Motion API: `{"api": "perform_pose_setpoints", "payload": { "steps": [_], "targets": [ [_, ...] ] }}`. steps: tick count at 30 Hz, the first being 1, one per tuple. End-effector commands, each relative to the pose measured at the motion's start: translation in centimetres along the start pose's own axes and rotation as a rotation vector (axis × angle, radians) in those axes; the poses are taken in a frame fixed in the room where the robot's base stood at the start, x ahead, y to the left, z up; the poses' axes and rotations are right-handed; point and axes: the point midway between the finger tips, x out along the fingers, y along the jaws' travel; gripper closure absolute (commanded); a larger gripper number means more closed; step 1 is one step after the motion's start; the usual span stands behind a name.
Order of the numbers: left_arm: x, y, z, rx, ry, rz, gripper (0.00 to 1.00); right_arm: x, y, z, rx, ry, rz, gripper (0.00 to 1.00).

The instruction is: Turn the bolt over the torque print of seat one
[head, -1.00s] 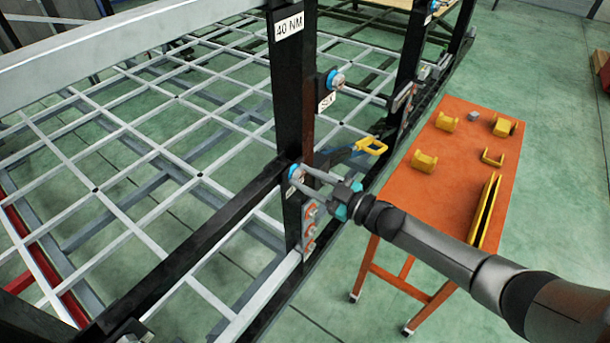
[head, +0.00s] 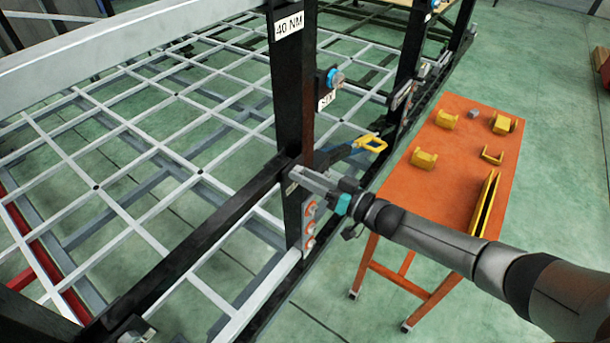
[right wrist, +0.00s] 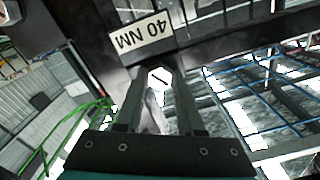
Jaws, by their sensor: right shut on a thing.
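My right gripper (head: 296,174) reaches in from the right to the black upright post (head: 292,80). Its fingers are shut on the bolt at the post, beside the joint with the long black rail. In the right wrist view the bright bolt head (right wrist: 157,76) sits between the fingertips, and a white "40 NM" print (right wrist: 144,34) lies just beyond them. The fingers hide the bolt in the head view, and a pale print edge (head: 291,187) shows just below them. A second "40 NM" print (head: 289,25) is higher on the post. My left gripper is not in view.
A yellow-handled tool (head: 370,143) is behind my gripper. An orange table (head: 450,165) with yellow parts stands right. A plate with red-ringed fasteners (head: 310,222) is below.

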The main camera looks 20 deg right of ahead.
Motion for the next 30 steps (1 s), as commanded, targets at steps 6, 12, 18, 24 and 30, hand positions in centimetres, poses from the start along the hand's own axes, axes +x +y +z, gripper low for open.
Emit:
{"api": "perform_pose_setpoints", "payload": {
  "steps": [6, 12, 18, 24, 30],
  "targets": [
    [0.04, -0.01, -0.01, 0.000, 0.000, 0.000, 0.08, -0.44, 0.36, 0.53, 0.068, -0.014, 0.010, 1.00],
    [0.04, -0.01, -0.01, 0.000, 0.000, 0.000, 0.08, -0.44, 0.37, 0.51, 0.090, -0.013, 0.010, 1.00],
    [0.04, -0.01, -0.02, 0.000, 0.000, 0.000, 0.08, -0.44, 0.37, 0.51, 0.091, -0.013, 0.010, 1.00],
    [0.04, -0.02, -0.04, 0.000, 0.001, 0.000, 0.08, -0.44, 0.37, 0.50, 0.090, -0.013, 0.010, 0.57],
    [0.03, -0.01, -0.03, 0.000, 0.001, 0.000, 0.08, -0.24, 0.21, 0.28, 0.090, -0.007, 0.006, 0.35]
  ]
}}
